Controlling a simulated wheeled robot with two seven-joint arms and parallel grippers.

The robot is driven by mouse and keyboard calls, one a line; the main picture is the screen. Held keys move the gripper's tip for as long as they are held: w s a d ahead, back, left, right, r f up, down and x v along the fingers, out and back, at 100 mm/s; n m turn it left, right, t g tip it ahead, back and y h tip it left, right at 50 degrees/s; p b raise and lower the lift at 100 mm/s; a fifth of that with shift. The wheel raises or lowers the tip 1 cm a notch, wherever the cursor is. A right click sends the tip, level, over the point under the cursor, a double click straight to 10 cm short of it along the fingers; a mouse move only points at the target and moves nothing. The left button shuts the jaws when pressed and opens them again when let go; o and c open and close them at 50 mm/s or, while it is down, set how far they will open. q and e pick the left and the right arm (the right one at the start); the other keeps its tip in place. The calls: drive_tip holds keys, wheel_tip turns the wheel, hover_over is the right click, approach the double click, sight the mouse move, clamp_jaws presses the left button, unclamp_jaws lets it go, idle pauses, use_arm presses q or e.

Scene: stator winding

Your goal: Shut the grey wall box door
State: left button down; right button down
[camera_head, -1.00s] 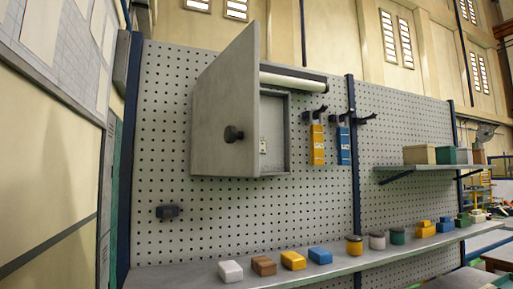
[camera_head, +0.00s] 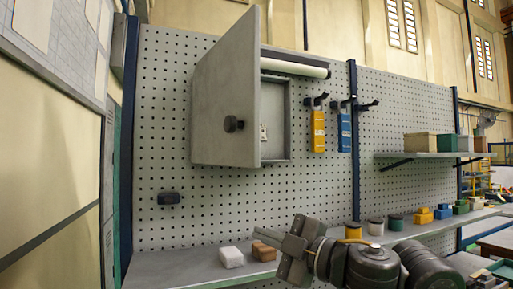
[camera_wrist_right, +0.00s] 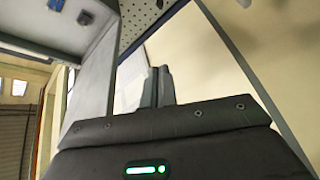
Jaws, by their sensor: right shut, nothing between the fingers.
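The grey wall box (camera_head: 273,115) hangs on the pegboard, and its interior shows at the right. Its grey door (camera_head: 220,85) stands wide open, swung out to the left, with a dark round knob (camera_head: 233,124) on its face. My right gripper (camera_head: 262,237) is shut and empty in front of the shelf, below and slightly right of the door and apart from it. Its closed fingers point left. My left gripper is not in view.
The long shelf (camera_head: 180,265) carries a white block (camera_head: 231,257), a brown block (camera_head: 264,251) and several others, some hidden by my right arm. Orange (camera_head: 318,130) and blue (camera_head: 344,132) tools hang right of the box.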

drive_tip(key=s+d+r+n, duration=0.1)
drive_tip(key=s+r+n, duration=0.2)
drive_tip(key=s+r, duration=0.2)
drive_tip(key=s+d+r+n+g, duration=0.1)
drive_tip(key=s+r, duration=0.5)
drive_tip(key=r, duration=0.6)
drive_tip(key=shift+s+n+h, duration=0.15)
drive_tip(key=shift+n+h, duration=0.15)
drive_tip(key=shift+n, duration=0.6)
